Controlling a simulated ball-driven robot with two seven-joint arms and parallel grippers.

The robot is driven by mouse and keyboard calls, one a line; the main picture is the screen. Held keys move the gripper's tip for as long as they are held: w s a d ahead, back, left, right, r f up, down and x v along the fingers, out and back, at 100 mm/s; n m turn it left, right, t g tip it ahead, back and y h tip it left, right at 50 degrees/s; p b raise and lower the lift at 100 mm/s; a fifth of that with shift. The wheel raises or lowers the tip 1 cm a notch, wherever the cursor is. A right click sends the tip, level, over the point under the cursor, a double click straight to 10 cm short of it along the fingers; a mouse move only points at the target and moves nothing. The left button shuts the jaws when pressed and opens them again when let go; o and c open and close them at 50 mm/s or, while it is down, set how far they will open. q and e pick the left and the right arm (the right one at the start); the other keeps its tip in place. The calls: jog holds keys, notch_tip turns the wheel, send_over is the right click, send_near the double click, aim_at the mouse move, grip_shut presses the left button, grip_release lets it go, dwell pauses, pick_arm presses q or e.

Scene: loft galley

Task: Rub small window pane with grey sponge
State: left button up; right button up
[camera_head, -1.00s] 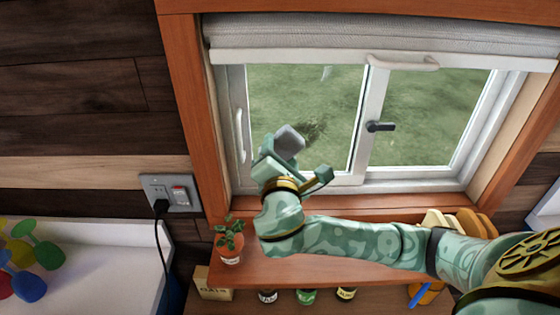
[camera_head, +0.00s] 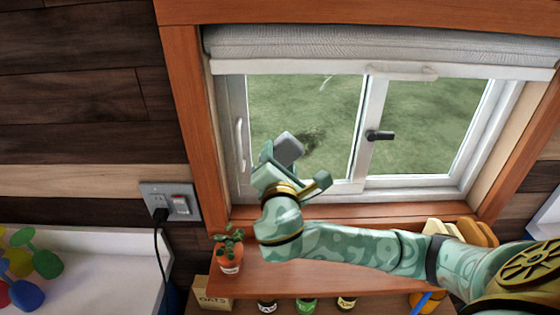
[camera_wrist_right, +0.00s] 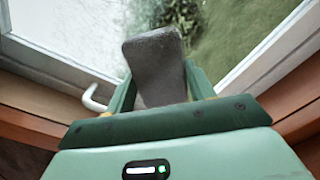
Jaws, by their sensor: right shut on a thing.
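The grey sponge (camera_head: 288,148) is held in my right gripper (camera_head: 274,164), in front of the left pane of the window. In the right wrist view the sponge (camera_wrist_right: 156,62) stands up between the two green fingers of my right gripper (camera_wrist_right: 162,90), which are shut on it. The small window pane (camera_head: 335,110) on the left shows green ground behind it and a dark smudge (camera_head: 312,138) just right of the sponge. I cannot tell whether the sponge touches the glass. My left gripper is not in view.
A black handle (camera_head: 380,135) sits on the window's middle post. A potted plant (camera_head: 229,250) stands on the wooden shelf (camera_head: 330,272) below the sill, left of my forearm. An outlet with a plugged-in cord (camera_head: 170,201) is on the wall at left.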

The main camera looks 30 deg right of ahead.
jog(key=shift+w+d, duration=0.3)
jog(key=shift+w, duration=0.15)
